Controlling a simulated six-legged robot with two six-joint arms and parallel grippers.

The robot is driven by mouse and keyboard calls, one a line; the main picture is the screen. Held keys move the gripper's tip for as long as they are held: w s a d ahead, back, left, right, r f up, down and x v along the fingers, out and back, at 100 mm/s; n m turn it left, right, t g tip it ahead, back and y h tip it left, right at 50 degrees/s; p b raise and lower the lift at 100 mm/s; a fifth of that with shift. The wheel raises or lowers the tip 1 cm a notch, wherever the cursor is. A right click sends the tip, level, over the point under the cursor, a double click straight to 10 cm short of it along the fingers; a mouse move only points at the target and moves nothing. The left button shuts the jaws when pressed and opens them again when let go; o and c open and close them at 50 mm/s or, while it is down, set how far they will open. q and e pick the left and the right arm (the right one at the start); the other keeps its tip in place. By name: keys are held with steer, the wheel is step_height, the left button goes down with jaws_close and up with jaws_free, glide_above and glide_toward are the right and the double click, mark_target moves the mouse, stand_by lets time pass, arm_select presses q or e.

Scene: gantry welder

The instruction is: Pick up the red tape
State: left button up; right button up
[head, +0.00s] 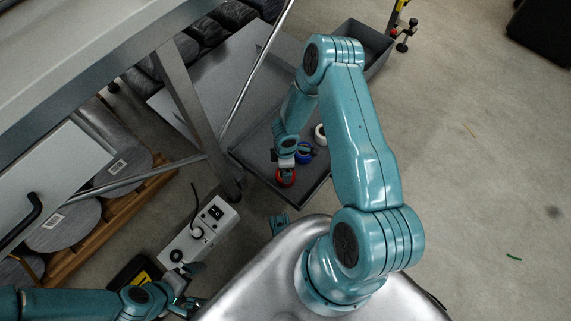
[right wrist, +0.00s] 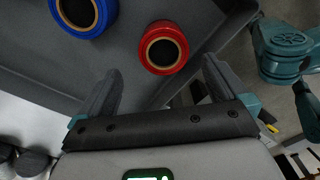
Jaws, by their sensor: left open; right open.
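The red tape (head: 286,180) is a roll lying in a dark grey tray (head: 318,190), near its front corner. In the right wrist view the red tape (right wrist: 165,70) shows its brown core, centred between and just ahead of the two fingers. My right gripper (right wrist: 162,66) is open and empty. In the head view the right gripper (head: 285,166) hangs right over the red tape and partly hides it. My left gripper (head: 194,287) is open at the bottom left, away from the tray.
A blue tape (head: 306,158) lies just beside the red one, with a white tape (head: 320,140) farther back. A metal table leg (head: 190,105) stands left of the tray. A white switch box (head: 200,235) sits on the floor near my left gripper.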

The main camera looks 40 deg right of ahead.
step_height(320, 180, down, 4)
steer(key=shift+r+b, duration=0.15)
steer(key=shift+b, duration=0.2)
steer(key=f+b, duration=0.1)
steer(key=f, duration=0.1)
steer(key=f+b, duration=0.1)
steer(key=f, duration=0.2)
steer(key=shift+s+a+f, duration=0.15)
steer(key=shift+s, duration=0.05)
steer(key=c, duration=1.1)
